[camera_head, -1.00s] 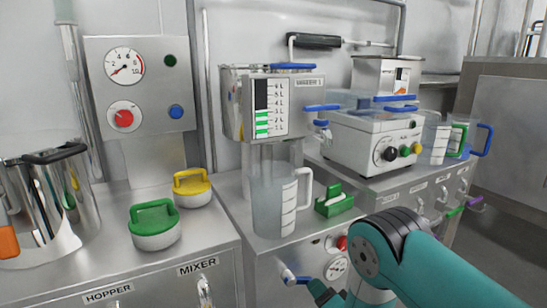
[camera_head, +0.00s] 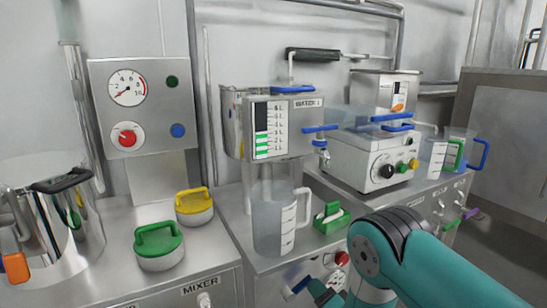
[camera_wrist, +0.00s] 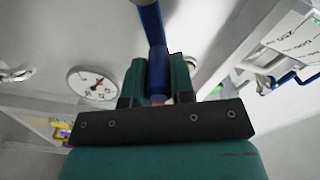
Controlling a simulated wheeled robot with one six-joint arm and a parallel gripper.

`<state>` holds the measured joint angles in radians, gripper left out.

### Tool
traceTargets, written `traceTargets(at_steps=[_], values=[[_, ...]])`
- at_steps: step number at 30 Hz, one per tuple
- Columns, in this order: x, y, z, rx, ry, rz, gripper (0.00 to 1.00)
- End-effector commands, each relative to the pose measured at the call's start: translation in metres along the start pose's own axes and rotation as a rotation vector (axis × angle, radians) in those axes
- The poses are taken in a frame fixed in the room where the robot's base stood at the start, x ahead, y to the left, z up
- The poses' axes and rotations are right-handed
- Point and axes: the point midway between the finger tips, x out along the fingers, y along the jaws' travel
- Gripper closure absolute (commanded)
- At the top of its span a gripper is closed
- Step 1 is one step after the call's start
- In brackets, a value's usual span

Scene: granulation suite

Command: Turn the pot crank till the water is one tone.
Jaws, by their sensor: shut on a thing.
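My gripper (camera_wrist: 157,78) is shut on a blue handle (camera_wrist: 149,28), a rod that runs up between the green fingers in the wrist view. In the head view, the gripper (camera_head: 320,291) and this blue handle (camera_head: 299,286) are low at the cabinet front, partly hidden by my arm. A shiny steel pot (camera_head: 82,222) with a black handle (camera_head: 60,182) stands at the far left. A bar with a black grip (camera_head: 313,54) is above the tank (camera_head: 233,118). I cannot tell which one is the pot crank. The water's tone is not visible.
A clear jug (camera_head: 268,228) stands below the tank. A green holder (camera_head: 333,219), green lid (camera_head: 160,257) and yellow lid (camera_head: 194,206) are on the steel tops. A white machine (camera_head: 350,158) and more jugs (camera_head: 433,156) stand right. A dial (camera_wrist: 93,83) is beside the gripper.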

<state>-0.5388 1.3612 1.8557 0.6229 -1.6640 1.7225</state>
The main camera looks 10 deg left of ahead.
Motion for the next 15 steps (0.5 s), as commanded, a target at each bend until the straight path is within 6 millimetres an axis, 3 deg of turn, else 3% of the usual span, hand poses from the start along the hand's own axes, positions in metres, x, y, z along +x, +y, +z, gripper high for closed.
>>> traceTargets(at_steps=[1,15], values=[[0.002,-0.010,-0.001,0.001,-0.002,-0.008,1.00],[0.001,-0.035,0.008,0.001,0.000,-0.006,1.00]])
